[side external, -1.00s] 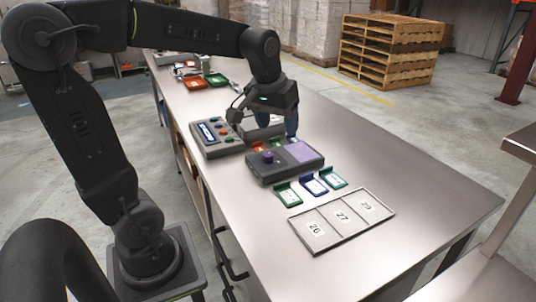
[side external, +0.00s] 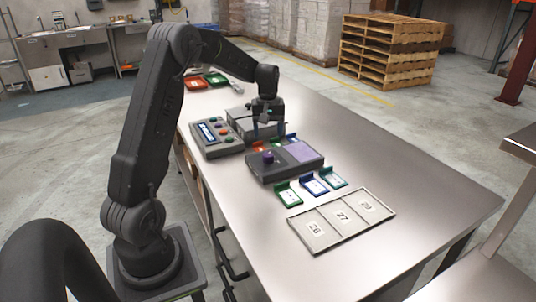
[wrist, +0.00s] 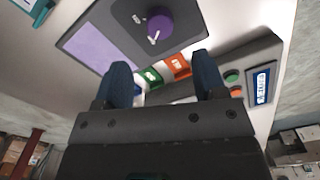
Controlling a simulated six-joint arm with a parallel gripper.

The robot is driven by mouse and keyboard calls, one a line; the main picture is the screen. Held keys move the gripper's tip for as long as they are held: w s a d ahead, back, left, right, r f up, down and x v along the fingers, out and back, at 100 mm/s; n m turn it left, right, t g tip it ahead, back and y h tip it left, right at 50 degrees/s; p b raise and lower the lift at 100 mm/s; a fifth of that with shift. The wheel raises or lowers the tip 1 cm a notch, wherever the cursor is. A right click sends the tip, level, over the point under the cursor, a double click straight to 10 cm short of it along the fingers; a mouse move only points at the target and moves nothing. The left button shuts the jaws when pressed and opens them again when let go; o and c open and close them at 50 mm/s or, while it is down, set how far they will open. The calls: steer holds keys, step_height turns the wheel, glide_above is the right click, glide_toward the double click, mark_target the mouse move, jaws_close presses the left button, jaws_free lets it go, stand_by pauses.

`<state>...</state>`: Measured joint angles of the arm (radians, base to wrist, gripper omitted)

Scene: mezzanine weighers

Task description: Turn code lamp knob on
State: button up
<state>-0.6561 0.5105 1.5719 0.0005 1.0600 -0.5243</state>
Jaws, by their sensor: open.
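A purple knob (side external: 268,157) sits on a dark grey box (side external: 258,172) with a lilac panel (side external: 300,151). In the wrist view the knob (wrist: 160,22) is at the top centre, and its white pointer mark is on its lower-left part. Small white lettering beside it is too small to read surely. My gripper (side external: 269,132) is above the table just behind the box, pointing down. In the wrist view its two blue fingers (wrist: 163,72) are spread, with nothing held between them. They are apart from the knob.
A grey console (side external: 218,138) with a display and coloured buttons stands left of the box. Orange and green holders (wrist: 164,71) lie behind the box. Green and blue holders (side external: 314,185) and a numbered tray (side external: 341,220) are in front. The right table side is clear.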

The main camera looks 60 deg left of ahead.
mark_target(268, 154)
step_height(268, 154, down, 9)
steer(key=shift+r, duration=0.1)
steer(key=shift+c, duration=0.4)
steer(key=c, duration=0.9)
steer(key=shift+o, duration=0.2)
steer(key=shift+m, duration=0.4)
steer(key=m, duration=1.3)
steer(key=shift+m, duration=0.3)
steer(key=o, duration=0.9)
